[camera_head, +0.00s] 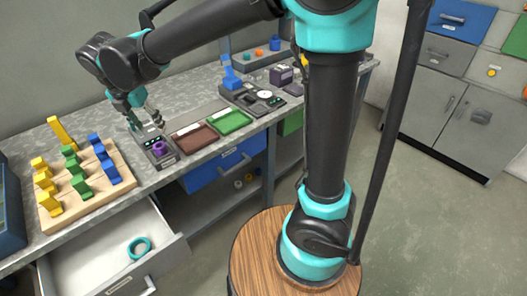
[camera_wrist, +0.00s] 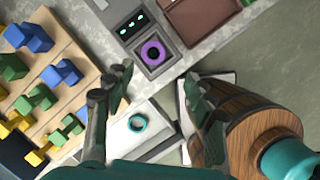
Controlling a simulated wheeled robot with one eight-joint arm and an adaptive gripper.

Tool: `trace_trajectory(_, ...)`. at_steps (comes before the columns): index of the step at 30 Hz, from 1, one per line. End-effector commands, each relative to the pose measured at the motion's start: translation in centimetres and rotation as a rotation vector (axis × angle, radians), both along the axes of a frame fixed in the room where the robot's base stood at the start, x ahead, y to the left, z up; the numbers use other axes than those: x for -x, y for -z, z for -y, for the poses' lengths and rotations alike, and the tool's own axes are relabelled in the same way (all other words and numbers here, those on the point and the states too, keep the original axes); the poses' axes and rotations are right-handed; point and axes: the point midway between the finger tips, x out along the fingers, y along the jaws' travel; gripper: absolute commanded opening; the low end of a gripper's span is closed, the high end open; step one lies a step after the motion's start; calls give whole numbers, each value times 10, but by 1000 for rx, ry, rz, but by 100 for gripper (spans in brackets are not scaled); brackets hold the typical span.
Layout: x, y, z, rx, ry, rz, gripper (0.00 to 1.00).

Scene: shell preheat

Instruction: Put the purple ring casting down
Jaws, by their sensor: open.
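The purple ring casting (camera_head: 160,148) sits on the square plate of a small dark device (camera_head: 151,141) near the table's front edge. In the wrist view the purple ring (camera_wrist: 154,53) lies flat on that plate, with a lit display (camera_wrist: 131,25) beside it. My gripper (camera_head: 148,122) is above and behind the ring in the head view. In the wrist view its fingers (camera_wrist: 160,95) are spread wide with nothing between them, and the ring is apart from them.
A wooden board (camera_head: 97,187) with yellow, green and blue pieces stands to the left. Brown (camera_head: 193,138) and green (camera_head: 229,121) trays lie to the right. Below, an open drawer (camera_head: 90,262) holds a teal ring (camera_head: 139,247). A blue drawer (camera_head: 228,164) sits under the table.

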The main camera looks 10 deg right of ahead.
Motion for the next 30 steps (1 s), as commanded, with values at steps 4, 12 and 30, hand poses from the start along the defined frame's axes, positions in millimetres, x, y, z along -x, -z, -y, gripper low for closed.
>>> trace_trajectory(4, -21, 15, 65, -97, 307, 6, 55)
trace_trajectory(12, -27, 59, 212, -359, 1114, 32, 55)
trace_trajectory(30, 76, 149, 402, -899, 2607, 108, 55)
